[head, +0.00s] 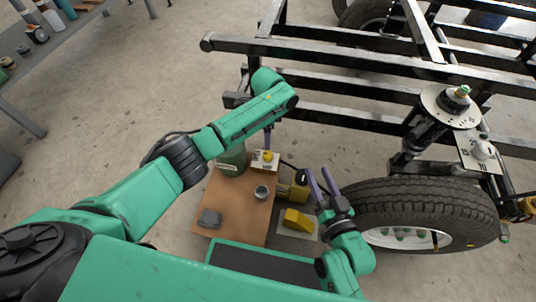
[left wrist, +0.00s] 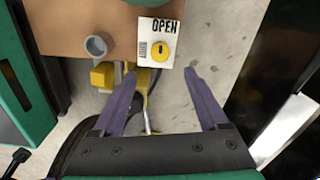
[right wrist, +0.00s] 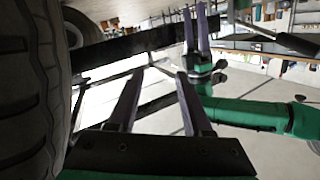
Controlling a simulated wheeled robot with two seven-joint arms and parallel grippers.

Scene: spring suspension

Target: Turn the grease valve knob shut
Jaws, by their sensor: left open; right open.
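The yellow grease valve knob (head: 267,156) sits on a white plate at the back right of a brown board. In the left wrist view the knob (left wrist: 160,51) has a dark mark on its face, and the white plate (left wrist: 148,33) reads OPEN above it. My left gripper (left wrist: 160,73) is open, its fingers spread wide and pointing toward the plate, with nothing between them. In the head view its arm covers most of it. My right gripper (head: 319,178) is open and empty, beside the tyre, to the right of the board.
The brown board (head: 232,205) also carries a green canister (head: 232,161), a grey cup (head: 261,192) and a dark grey lump (head: 209,218). A yellow block (head: 297,219) lies right of it. The large tyre (head: 420,205) and black frame rails (head: 340,62) bound the right and back.

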